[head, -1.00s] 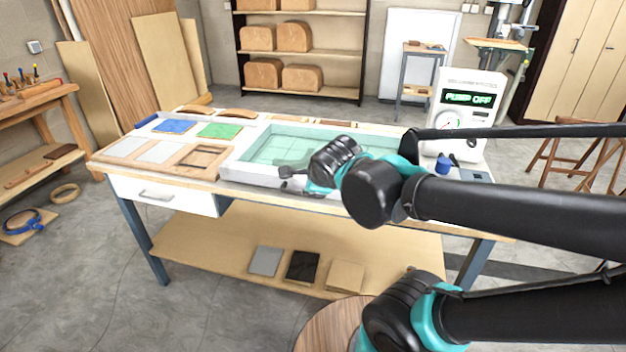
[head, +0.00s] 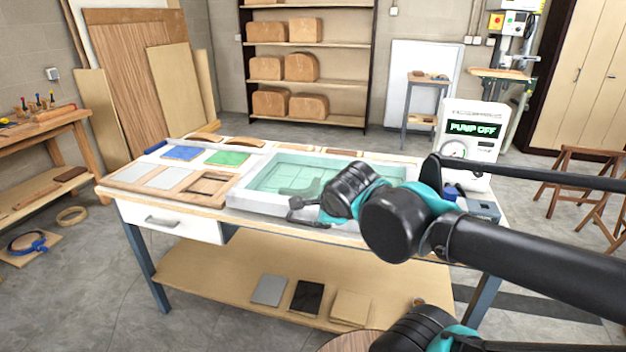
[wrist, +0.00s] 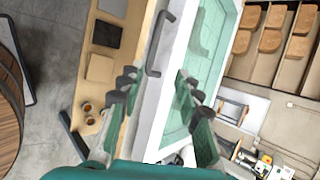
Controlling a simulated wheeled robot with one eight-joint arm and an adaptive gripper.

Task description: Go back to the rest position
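My gripper (head: 298,210) is over the front edge of the workbench, beside the white press frame (head: 245,204) with its green translucent sheet (head: 275,176). The wrist view shows the two fingers of my gripper (wrist: 157,82) spread apart with nothing between them. A dark grey bar handle (wrist: 158,45) on the white frame lies beyond the fingertips, apart from them. A curved darker shape (wrist: 201,32) shows in the green area of the press. The far side of the press is partly hidden by my arm in the head view.
The pump box (head: 470,140) at the bench's right reads "PUMP OFF". Blue (head: 183,153) and green (head: 228,158) sheets lie at the bench's left. A drawer (head: 172,220) is shut below. Several flat pieces rest on the lower shelf (head: 215,280).

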